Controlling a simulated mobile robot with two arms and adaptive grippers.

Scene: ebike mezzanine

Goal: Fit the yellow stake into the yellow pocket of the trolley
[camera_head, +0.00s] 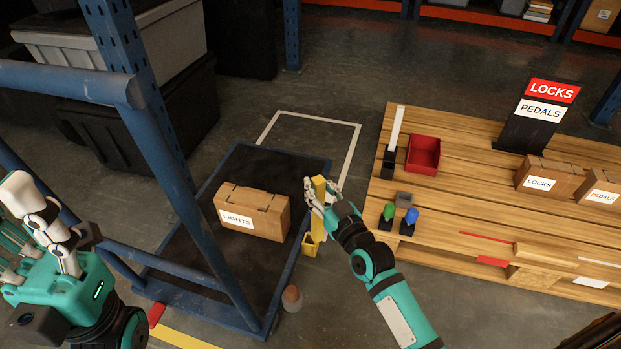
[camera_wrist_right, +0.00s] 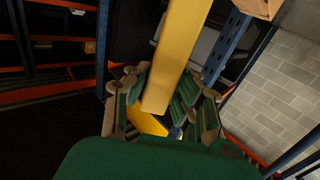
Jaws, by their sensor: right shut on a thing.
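My right gripper (camera_head: 322,197) is shut on the yellow stake (camera_head: 318,187), which stands roughly upright at the trolley's right edge. The stake also shows between the fingers in the right wrist view (camera_wrist_right: 180,50). The trolley (camera_head: 286,278) has a blue frame and a dark deck. The yellow pocket (camera_head: 310,246) is on its right side, just below the gripper. The stake's lower end is close above or at the pocket; I cannot tell whether it is inside. My left gripper (camera_head: 22,238) is at the far left, away from the stake; its opening is unclear.
A LIGHTS box (camera_head: 268,212) lies on the trolley deck, left of the stake. A pallet (camera_head: 455,185) at right bears a white stake (camera_head: 397,128) in a dark holder, a red bin (camera_head: 423,155), green and blue pieces, and boxes. A small brownish object (camera_head: 292,298) stands by the trolley's front corner.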

